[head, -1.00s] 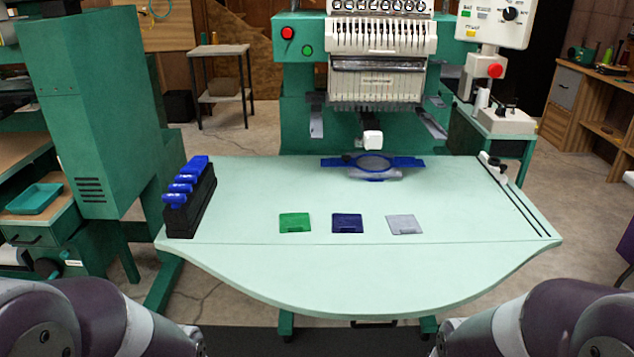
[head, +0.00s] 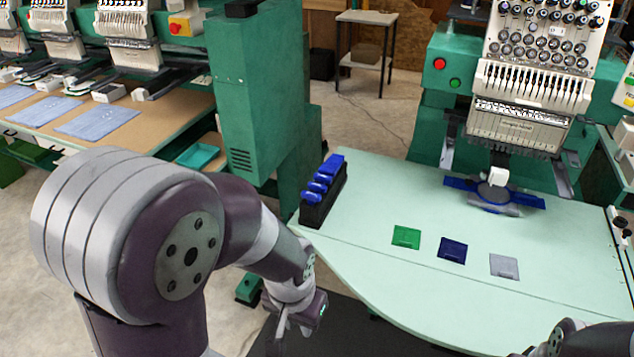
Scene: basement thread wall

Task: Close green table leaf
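The green table leaf (head: 410,295) is the pale green, curved front part of the table. It lies level with the main table top (head: 400,195), and a thin seam runs between them. My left gripper (head: 290,330) hangs low, left of the leaf's curved edge and apart from it. Its fingers are small and partly hidden, so I cannot tell if they are open. My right arm shows at the bottom right, over the leaf's front part; its fingers cannot be made out. The underside of the leaf is hidden.
Green (head: 406,237), dark blue (head: 452,250) and grey (head: 504,266) square pieces lie behind the seam. A black rack with blue items (head: 322,195) stands at the table's left end. An embroidery machine (head: 520,115) stands behind. Floor is free left of the leaf.

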